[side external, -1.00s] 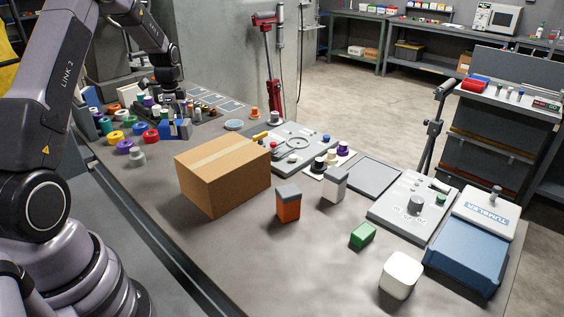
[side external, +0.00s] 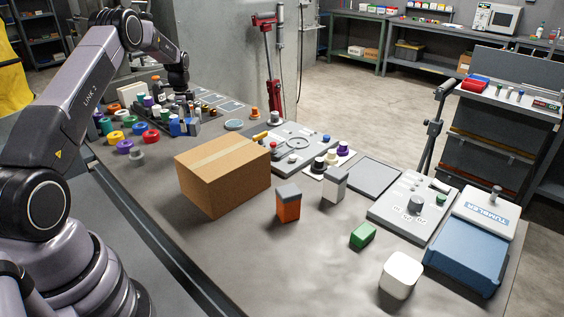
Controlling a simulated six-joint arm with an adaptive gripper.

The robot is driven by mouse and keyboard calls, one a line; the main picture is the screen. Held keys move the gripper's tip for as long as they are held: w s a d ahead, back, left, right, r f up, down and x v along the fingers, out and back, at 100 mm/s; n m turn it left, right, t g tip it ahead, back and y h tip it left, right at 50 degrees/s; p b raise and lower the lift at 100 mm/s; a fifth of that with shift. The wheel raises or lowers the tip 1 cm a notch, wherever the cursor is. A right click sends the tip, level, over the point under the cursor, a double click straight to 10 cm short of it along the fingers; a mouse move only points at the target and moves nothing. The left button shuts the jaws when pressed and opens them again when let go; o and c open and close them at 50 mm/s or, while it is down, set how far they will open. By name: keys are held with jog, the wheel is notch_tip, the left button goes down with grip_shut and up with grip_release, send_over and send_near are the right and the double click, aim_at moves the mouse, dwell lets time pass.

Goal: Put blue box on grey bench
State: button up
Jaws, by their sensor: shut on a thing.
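A small blue box (side external: 180,128) shows at the far left part of the grey bench (side external: 240,270), below my gripper (side external: 181,105). My gripper points down and is small and dark in this view. It appears shut on the blue box, but its fingertips are hard to make out against the clutter. I cannot tell whether the box touches the bench top or hangs just above it.
Coloured rings (side external: 135,128) and bottles crowd the bench around my gripper. A cardboard box (side external: 222,178) stands nearer. An orange container (side external: 288,205), a green block (side external: 362,236), a white block (side external: 400,275) and a blue tumbler (side external: 466,256) stand to the right.

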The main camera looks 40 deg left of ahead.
jog(key=w+f, duration=0.1)
jog(key=w+a+f, duration=0.1)
jog(key=f, duration=0.1)
jog(key=w+a+f, duration=0.1)
jog(key=shift+a+f, duration=0.1)
jog(key=shift+f, duration=0.2)
jog(key=f, duration=0.2)
jog(key=shift+w+a+f, duration=0.25)
jog(key=shift+f, duration=0.55)
jog(key=shift+f, duration=0.2)
jog(key=o, duration=1.2)
